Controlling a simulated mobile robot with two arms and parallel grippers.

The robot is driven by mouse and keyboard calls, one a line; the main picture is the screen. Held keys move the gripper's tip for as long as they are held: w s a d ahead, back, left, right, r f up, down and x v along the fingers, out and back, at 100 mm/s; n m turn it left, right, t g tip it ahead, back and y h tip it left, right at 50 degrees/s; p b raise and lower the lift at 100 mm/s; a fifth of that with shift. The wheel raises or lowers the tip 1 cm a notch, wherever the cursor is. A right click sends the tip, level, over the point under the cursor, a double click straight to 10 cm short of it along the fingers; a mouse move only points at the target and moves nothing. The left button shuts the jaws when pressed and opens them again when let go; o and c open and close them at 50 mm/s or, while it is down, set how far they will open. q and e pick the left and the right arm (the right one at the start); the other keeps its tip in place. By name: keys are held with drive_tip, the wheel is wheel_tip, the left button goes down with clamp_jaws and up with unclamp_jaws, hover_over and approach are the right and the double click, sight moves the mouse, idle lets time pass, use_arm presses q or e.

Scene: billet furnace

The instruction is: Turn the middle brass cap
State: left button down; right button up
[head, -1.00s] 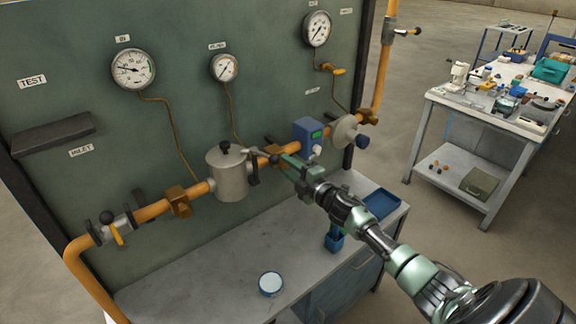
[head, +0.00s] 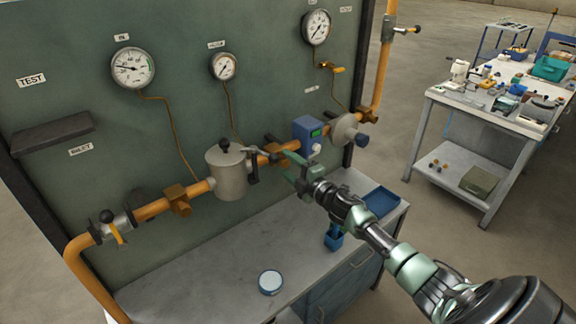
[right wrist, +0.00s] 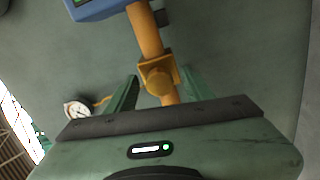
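The middle brass cap (head: 277,149) sits on a brass block on the orange pipe, between the grey cylindrical vessel and the blue meter box. In the right wrist view the brass cap (right wrist: 158,80) shows as a round knob, framed between the fingers and beyond them. My right gripper (head: 287,168) is in front of the pipe, just below and right of the cap. Its two fingers are apart and empty; they also show in the right wrist view (right wrist: 157,88). I cannot tell whether they touch the cap. My left gripper is not in view.
Another brass block (head: 178,200) is to the left on the pipe, and one more (head: 368,116) to the right. The grey vessel (head: 229,178) and the blue meter box (head: 308,130) flank the middle cap closely. A round tin (head: 270,283) and a blue tray (head: 381,201) are on the bench.

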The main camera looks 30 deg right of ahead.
drive_tip(key=shift+s+f, duration=0.15)
drive_tip(key=shift+s, duration=0.3)
drive_tip(key=s+b, duration=0.2)
drive_tip(key=s, duration=0.5)
drive_tip(key=shift+d, duration=0.3)
